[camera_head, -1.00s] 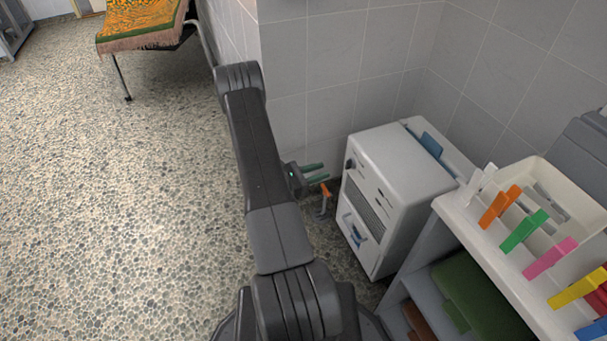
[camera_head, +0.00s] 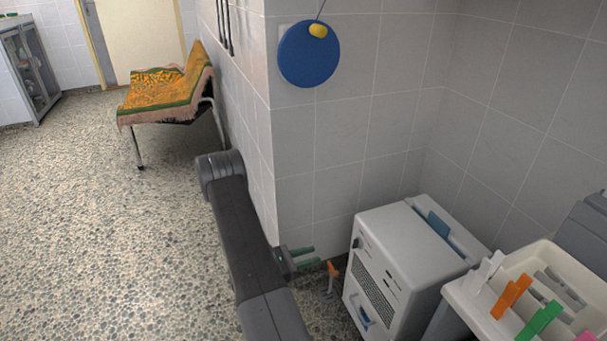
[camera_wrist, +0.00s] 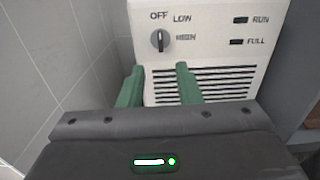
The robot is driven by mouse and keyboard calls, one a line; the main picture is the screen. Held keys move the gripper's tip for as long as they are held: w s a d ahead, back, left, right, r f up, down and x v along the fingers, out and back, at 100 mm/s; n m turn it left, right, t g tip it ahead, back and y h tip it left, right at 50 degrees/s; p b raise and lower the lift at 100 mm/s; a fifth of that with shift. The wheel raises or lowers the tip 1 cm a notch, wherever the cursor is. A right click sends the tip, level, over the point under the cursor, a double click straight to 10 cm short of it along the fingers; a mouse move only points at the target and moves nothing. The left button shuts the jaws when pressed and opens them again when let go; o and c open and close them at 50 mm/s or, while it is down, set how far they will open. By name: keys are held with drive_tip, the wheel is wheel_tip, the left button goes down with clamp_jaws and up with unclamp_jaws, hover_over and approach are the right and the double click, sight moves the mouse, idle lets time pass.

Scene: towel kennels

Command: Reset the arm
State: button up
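My gripper (camera_head: 306,257) shows in the head view beside my dark arm, in front of the tiled wall corner and left of a white machine (camera_head: 405,262). Its two green fingers stand apart with nothing visible between them. In the wrist view my gripper (camera_wrist: 160,88) points at the machine front (camera_wrist: 222,58), which has an OFF/LOW/HIGH knob (camera_wrist: 160,40), a vent grille and RUN and FULL lamps. I cannot tell the exact gap between fingertips and machine.
An orange-handled object (camera_head: 332,270) is near the wall below my gripper. A tray (camera_head: 560,272) with coloured clips stands at the right. A chair with a patterned towel (camera_head: 165,97) stands at the back left. A blue disc (camera_head: 309,54) hangs on the wall. The left floor is clear.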

sight(353, 243)
drive_tip(key=shift+d, duration=0.1)
drive_tip(key=b+x, duration=0.2)
drive_tip(key=x, duration=1.1)
drive_tip(key=shift+d+b, duration=0.3)
